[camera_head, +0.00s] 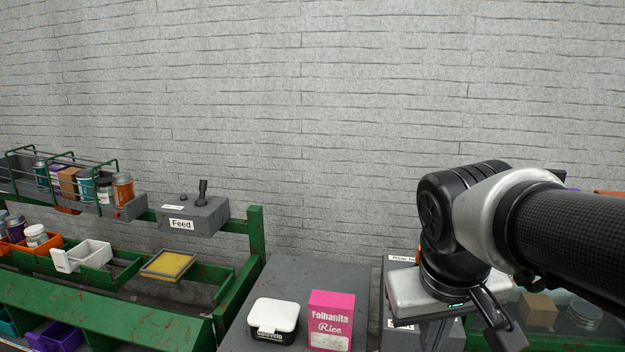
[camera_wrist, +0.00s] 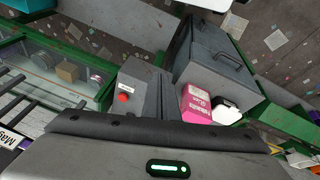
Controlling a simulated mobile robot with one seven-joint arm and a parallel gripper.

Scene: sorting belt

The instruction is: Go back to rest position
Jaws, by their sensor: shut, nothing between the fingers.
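My gripper (camera_head: 440,335) is at the right of the head view, pointing down in front of a grey box with a label. Its fingers are shut with nothing between them, and their tips are partly cut off by the lower edge. In the wrist view the gripper's housing fills the bottom, with a green light strip.
A pink rice box (camera_head: 331,320) and a white-lidded container (camera_head: 273,318) stand on a grey surface (camera_head: 305,272) left of my gripper. The Feed box (camera_head: 193,214) and green belt frame (camera_head: 254,235) are farther left. A red button (camera_wrist: 123,98) shows in the wrist view.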

